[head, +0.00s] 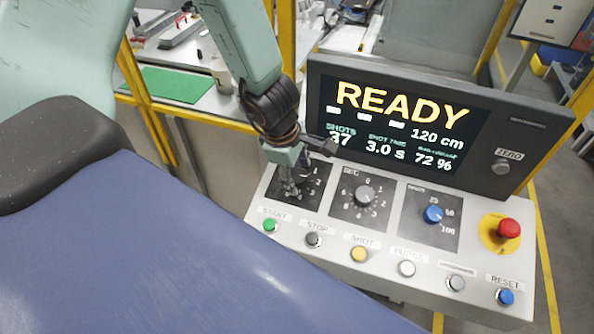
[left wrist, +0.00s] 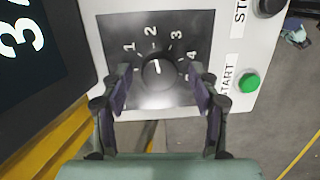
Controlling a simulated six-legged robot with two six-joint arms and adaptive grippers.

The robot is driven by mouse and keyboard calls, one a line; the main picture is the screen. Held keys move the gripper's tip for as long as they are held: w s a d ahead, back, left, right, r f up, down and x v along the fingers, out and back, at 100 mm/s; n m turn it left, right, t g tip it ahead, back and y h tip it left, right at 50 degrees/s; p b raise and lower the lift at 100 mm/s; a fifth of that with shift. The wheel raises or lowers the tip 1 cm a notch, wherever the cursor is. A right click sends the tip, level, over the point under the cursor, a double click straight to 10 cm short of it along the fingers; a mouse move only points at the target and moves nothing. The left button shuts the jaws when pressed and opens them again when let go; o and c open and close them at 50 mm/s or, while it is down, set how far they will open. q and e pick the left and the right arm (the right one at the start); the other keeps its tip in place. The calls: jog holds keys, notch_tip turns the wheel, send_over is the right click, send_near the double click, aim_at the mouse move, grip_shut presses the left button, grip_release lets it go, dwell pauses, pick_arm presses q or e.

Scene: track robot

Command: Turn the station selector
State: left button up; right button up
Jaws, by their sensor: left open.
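In the left wrist view the pointer faces roughly toward the 2. My left gripper (left wrist: 161,84) is open, with one finger on each side of the knob in that view; I cannot tell whether they touch it. My right gripper is not in view.
A grey SEC dial (head: 364,196) and a blue dial (head: 433,214) sit to the right. A green START button (head: 269,225) and other buttons line the front edge. A red emergency button (head: 508,229) is at the right. The READY screen (head: 400,125) stands behind.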

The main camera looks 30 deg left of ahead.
pick_arm(q)
jog(key=shift+n, duration=0.4)
